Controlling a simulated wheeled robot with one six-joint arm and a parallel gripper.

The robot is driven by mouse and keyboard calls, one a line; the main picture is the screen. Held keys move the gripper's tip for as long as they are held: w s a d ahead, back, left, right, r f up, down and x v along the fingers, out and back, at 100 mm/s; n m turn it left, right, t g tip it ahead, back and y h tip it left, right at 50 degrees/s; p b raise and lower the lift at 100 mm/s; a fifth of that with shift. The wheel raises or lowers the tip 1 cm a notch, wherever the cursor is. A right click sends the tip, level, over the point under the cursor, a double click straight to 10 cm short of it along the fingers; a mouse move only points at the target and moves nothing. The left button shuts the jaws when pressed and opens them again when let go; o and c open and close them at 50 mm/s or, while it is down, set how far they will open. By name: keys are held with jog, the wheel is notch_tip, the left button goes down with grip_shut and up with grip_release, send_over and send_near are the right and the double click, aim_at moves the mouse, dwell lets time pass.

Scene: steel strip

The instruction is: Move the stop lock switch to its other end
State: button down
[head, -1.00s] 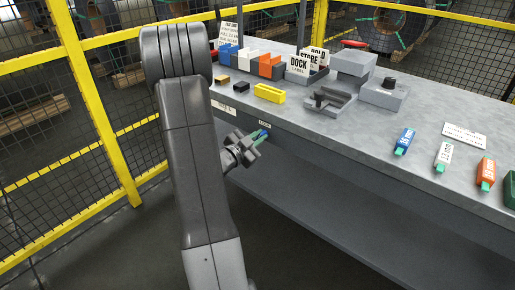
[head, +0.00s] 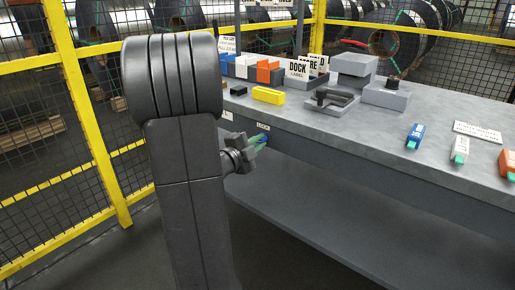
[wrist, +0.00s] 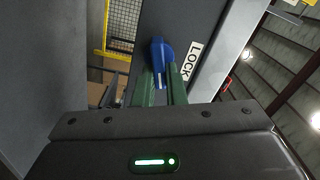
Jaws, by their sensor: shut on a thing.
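The stop lock switch is a blue lever (wrist: 160,52) on the dark front face of the bench, beside a white label reading LOCK (wrist: 191,61) in the wrist view. My gripper (wrist: 162,78) has its two green fingers shut on the lever, one on each side. In the head view my gripper (head: 259,140) is at the bench front, just below the LOCK label (head: 263,127). There the lever is mostly hidden by the fingers. The lever's base and the full range of its travel cannot be made out.
The grey bench top (head: 370,125) holds a yellow block (head: 268,95), a grey cradle (head: 331,101), colored bins and several tagged pieces at the right. A lower shelf (head: 330,210) lies under the gripper. A yellow mesh fence (head: 90,150) stands on the left.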

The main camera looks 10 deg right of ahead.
dwell(0.3)
jog(key=c, duration=1.5)
grip_release()
jog(key=p+v, duration=0.2)
jog(key=v, duration=1.2)
jog(key=shift+d, duration=0.1)
jog(key=b+x, duration=0.2)
jog(key=x, duration=1.1)
jog(key=shift+w+d, duration=0.3)
